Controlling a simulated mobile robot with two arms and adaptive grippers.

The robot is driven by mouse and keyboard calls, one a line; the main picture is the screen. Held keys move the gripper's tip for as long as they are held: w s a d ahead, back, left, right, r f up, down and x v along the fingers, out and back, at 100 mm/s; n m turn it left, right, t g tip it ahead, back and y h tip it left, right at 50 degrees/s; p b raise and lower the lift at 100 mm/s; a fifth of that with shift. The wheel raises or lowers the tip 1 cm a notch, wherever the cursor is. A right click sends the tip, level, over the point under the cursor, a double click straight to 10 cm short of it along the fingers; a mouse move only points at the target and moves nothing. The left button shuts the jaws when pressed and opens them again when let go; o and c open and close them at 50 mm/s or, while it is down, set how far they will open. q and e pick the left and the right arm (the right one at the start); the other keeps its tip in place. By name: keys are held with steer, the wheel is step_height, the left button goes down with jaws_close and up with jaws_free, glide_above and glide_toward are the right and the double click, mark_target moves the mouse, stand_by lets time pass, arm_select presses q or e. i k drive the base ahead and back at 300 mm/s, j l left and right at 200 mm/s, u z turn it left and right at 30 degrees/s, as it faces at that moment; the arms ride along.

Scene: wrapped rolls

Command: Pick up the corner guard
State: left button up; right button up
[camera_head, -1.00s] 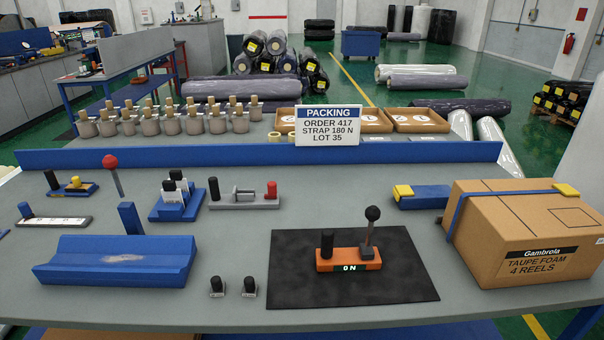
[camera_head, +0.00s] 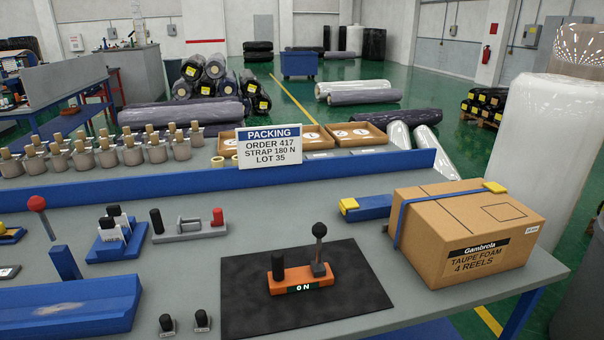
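Two small yellow pieces look like corner guards. One yellow piece (camera_head: 348,205) is at the left end of a blue block (camera_head: 373,208) on the bench, left of the carton. The other yellow piece (camera_head: 495,187) sits on the far top edge of the cardboard carton (camera_head: 480,250), at the end of a blue strap (camera_head: 425,195) that runs over the carton. The carton is labelled "Taupe Foam 4 Reels". Neither of my grippers is in view.
An orange device (camera_head: 303,281) with a black lever and a "0 N" display stands on a black mat (camera_head: 350,315). A blue ledge (camera_head: 330,166) runs along the bench's back. A tall white wrapped roll (camera_head: 540,150) stands beyond the carton.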

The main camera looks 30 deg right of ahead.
mark_target(345, 205)
steer(key=z, duration=1.1)
steer(key=i+j+u, duration=0.1)
steer(key=j+u, duration=0.25)
